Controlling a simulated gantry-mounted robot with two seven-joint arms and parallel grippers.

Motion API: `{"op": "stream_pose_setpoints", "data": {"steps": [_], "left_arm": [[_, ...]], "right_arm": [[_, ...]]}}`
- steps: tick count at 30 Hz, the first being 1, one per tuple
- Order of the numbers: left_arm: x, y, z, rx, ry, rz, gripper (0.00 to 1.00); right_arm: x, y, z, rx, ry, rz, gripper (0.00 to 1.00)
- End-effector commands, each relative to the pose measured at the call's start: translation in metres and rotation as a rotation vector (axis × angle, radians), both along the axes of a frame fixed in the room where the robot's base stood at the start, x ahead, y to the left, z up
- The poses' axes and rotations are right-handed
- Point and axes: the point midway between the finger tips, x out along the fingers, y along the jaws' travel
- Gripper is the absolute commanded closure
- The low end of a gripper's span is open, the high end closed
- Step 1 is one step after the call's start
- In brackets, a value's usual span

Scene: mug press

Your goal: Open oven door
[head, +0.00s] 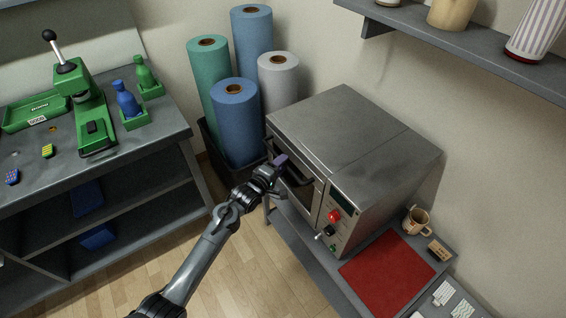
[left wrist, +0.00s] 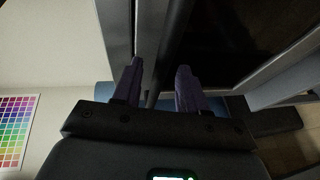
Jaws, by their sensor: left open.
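The grey metal oven (head: 345,125) stands on a bench against the wall, its front facing down and left in the head view. Its door (head: 303,192) looks shut, though my left gripper partly covers it. My left gripper (head: 280,160) is at the upper part of the door, by the dark handle. In the left wrist view its two purple fingers (left wrist: 161,78) are apart, and a dark bar (left wrist: 172,50), apparently the handle, runs between them. I cannot tell whether they touch it. The dark door window (left wrist: 235,35) is beyond. My right gripper is not in view.
A control panel with a red knob (head: 334,216) is on the oven's front. A red mat (head: 388,272) and a mug (head: 416,221) are to its right. Fabric rolls (head: 236,125) stand behind left. A workbench with a green press (head: 90,115) is at far left.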

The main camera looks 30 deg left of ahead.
Motion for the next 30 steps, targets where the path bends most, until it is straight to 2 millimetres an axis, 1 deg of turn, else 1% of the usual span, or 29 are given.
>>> {"op": "stream_pose_setpoints", "data": {"steps": [3, 6, 10, 18, 26, 27, 30], "left_arm": [[0.011, 0.000, -0.002, 0.000, 0.001, 0.000, 0.58], [0.016, 0.000, -0.003, 0.000, 0.001, 0.000, 0.58], [0.019, -0.001, -0.003, 0.000, 0.000, 0.000, 0.58], [0.020, -0.001, -0.004, 0.000, 0.000, 0.000, 0.58], [0.019, -0.001, -0.004, 0.000, 0.001, 0.000, 0.98], [0.019, -0.001, -0.004, 0.000, 0.001, 0.000, 1.00], [0.019, -0.001, -0.004, 0.000, 0.001, 0.000, 1.00]], "right_arm": [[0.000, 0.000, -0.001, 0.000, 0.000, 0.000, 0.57], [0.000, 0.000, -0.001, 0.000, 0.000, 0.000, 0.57], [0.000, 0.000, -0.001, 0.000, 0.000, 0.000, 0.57], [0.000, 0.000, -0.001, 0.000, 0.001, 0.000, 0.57], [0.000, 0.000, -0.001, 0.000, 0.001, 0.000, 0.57], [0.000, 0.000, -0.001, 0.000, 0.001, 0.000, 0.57], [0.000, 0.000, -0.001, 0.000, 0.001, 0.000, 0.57]]}}
